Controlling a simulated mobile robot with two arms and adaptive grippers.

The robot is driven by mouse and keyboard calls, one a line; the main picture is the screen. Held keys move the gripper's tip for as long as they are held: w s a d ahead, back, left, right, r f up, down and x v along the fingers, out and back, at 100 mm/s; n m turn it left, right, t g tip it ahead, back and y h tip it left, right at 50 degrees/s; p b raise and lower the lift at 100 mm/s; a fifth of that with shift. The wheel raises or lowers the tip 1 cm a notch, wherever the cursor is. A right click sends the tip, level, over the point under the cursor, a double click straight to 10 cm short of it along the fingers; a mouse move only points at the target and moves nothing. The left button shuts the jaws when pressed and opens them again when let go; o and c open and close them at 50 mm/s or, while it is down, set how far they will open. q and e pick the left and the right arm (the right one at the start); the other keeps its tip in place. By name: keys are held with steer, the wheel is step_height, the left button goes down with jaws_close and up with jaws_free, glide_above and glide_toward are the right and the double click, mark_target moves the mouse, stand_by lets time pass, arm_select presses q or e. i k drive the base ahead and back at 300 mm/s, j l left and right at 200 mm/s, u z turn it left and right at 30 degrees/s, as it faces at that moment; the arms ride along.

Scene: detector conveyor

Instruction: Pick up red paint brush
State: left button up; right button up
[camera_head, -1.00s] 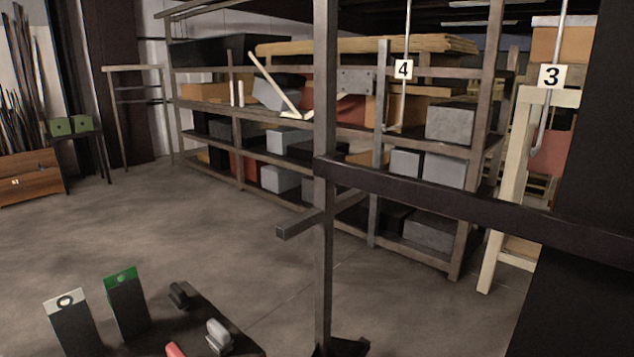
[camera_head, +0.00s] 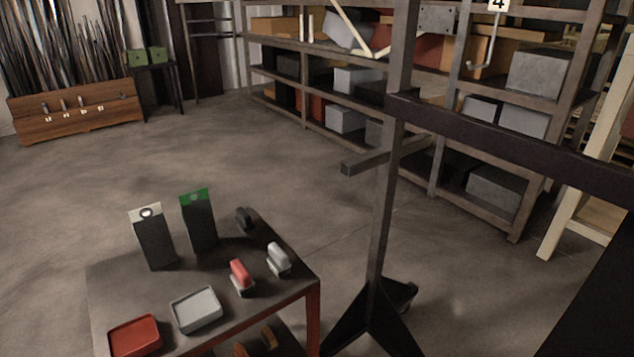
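A small brush-like item with a red top (camera_head: 240,275) stands on the dark table (camera_head: 262,232), between a grey-topped one (camera_head: 278,260) and a grey tray. It looks like the red paint brush, though its bristles are hard to make out. A dark similar item (camera_head: 244,219) stands near the table's far corner. A red tray (camera_head: 134,335) and a grey tray (camera_head: 197,310) lie at the table's near left. Neither of my grippers is in view.
Two dark boxes, one white-topped (camera_head: 151,238) and one green-topped (camera_head: 198,222), stand at the table's back left. A metal stand (camera_head: 382,220) rises right of the table. A loaded shelf (camera_head: 500,210) stands behind. Floor left of the table is clear.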

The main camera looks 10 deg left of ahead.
mark_target(243, 283)
steer(key=z, duration=1.3)
steer(key=u, duration=2.2)
